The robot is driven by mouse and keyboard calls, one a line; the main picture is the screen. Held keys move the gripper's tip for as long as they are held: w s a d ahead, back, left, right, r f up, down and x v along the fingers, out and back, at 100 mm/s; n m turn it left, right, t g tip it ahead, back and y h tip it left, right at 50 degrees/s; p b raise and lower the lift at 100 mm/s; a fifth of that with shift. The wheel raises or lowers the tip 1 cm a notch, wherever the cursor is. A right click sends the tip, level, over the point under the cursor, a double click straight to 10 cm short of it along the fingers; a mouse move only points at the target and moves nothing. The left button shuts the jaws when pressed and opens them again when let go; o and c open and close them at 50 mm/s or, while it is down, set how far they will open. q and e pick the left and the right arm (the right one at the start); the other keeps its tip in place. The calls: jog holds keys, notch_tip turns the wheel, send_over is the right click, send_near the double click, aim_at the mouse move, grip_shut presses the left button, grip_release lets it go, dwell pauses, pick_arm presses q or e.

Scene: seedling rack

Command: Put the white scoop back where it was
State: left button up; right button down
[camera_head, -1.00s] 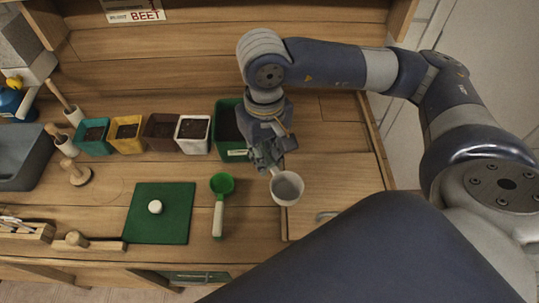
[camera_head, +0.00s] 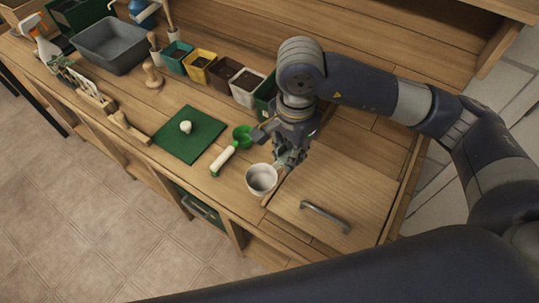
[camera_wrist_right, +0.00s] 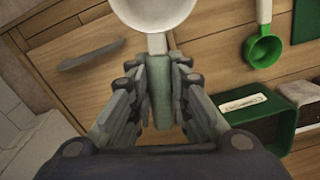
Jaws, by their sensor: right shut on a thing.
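My right gripper (camera_head: 288,158) is shut on the grey-green handle of the white scoop (camera_head: 262,179). The scoop's round cup points away from the gripper, over the bench near the left edge of a wooden panel. In the right wrist view the handle sits between the fingers (camera_wrist_right: 160,95) and the white cup (camera_wrist_right: 152,12) is at the top, partly cut off. I cannot tell whether the cup touches the surface. A green scoop with a white handle (camera_head: 223,160) lies just left of the white scoop. My left gripper is not in view.
A green mat (camera_head: 205,143) with a small white knob (camera_head: 185,127) lies farther left. Several pots, among them a white one (camera_head: 246,88) and a green one (camera_wrist_right: 280,130), stand behind. The wooden panel (camera_head: 350,185) with a metal handle (camera_head: 325,216) is clear. A grey bin (camera_head: 110,45) stands far left.

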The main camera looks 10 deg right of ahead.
jog(key=a+f+m+b, duration=0.1)
jog(key=a+f+m, duration=0.2)
jog(key=a+m, duration=0.65)
jog(key=a+f+m, duration=0.3)
jog(key=a+m, duration=0.2)
jog(key=m, duration=1)
jog(key=shift+n, duration=0.25)
jog(key=w+d+p, duration=0.1)
jog(key=w+d, duration=0.2)
jog(key=d, duration=0.1)
jog(key=w+d+p, duration=0.2)
jog(key=d, duration=0.1)
jog(key=w+d+p, duration=0.1)
jog(key=w+d, duration=0.2)
jog(key=d, duration=0.1)
jog(key=shift+w+d+f, duration=0.35)
jog(key=shift+f, duration=0.05)
jog(key=f+p, duration=0.1)
jog(key=f, duration=0.1)
jog(key=d+f+p, duration=0.1)
jog(key=shift+w+f+p, duration=0.1)
jog(key=shift+w+p, duration=0.2)
jog(key=shift+w, duration=0.05)
jog(key=shift+f, duration=0.25)
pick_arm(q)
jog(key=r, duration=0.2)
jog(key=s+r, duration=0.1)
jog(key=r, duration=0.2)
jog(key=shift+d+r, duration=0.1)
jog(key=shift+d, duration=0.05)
